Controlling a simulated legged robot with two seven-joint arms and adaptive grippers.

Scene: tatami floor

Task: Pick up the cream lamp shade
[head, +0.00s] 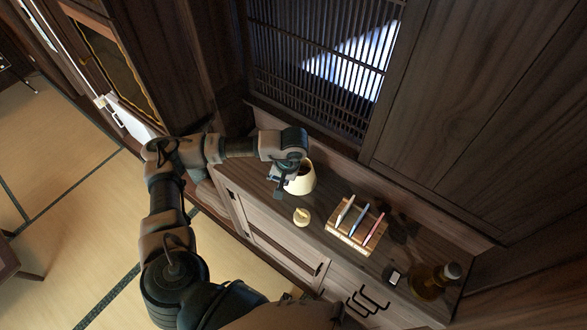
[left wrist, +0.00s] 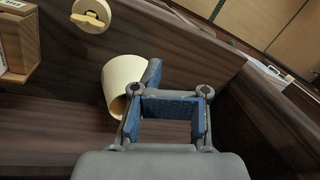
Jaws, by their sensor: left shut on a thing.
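The cream lamp shade (head: 303,180) is a tapered, open-ended cup shape on the dark wooden cabinet top, near the back wall. My left gripper (head: 283,187) is at its left side in the head view, shut on it. In the left wrist view the shade (left wrist: 119,80) lies just left of the left gripper (left wrist: 150,82), with a finger against its side and rim. The exact contact between the fingers and the shade's wall is partly hidden. I cannot tell if the shade is clear of the surface. My right gripper is not in view.
A small round cream piece (head: 302,217) lies in front of the shade. A slatted panel (head: 290,80) rises behind.

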